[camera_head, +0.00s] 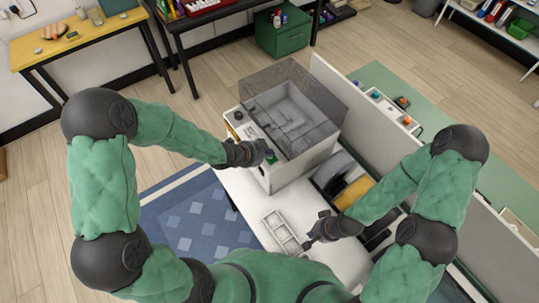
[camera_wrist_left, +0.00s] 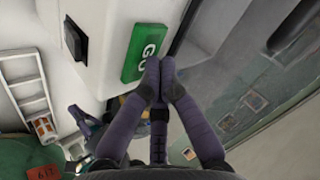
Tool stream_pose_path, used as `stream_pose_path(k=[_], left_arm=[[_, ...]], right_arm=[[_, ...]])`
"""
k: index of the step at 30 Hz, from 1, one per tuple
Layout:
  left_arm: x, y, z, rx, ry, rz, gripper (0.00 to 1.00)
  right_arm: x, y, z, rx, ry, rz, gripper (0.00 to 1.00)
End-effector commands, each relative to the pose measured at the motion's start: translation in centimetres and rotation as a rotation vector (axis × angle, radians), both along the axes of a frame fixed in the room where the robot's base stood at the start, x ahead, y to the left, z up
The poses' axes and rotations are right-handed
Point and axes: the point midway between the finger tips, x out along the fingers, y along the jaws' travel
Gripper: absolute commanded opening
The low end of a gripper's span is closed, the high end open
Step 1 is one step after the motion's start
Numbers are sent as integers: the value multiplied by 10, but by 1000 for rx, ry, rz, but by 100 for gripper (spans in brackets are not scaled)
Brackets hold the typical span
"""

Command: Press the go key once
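The go key is a green block marked "GO" (camera_wrist_left: 145,52) on the white face of a machine. In the head view a small green part of it (camera_head: 271,159) shows by my left gripper (camera_head: 264,152). In the left wrist view my left gripper (camera_wrist_left: 160,68) has its purple fingers together with nothing between them, tips at the key's lower right edge. I cannot tell whether they touch it. The white machine (camera_head: 285,175) has a clear grey lid (camera_head: 290,105). My right gripper (camera_head: 309,243) is low over the white table, its fingers too small to judge.
A white compartmented tray (camera_head: 281,232) lies on the white table (camera_head: 240,190) left of my right gripper. A dark bin with a yellow item (camera_head: 354,192) stands right of the machine. A pale partition (camera_head: 365,100) runs behind it. A blue mat (camera_head: 190,220) covers the floor at left.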

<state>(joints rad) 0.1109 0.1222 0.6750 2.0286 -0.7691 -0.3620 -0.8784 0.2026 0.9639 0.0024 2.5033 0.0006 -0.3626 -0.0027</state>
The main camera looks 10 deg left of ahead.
Motion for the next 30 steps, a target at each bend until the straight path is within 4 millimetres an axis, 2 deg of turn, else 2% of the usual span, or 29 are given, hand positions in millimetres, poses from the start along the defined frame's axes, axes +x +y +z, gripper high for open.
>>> stream_pose_path(k=[4,16,30], left_arm=[[0,0,7,0,-1,0,0],[0,0,11,0,-1,0,0],[0,0,50,0,-1,1,0]], right_arm=[[0,0,4,0,0,0,0],[0,0,7,0,0,0,0],[0,0,39,0,0,0,0]])
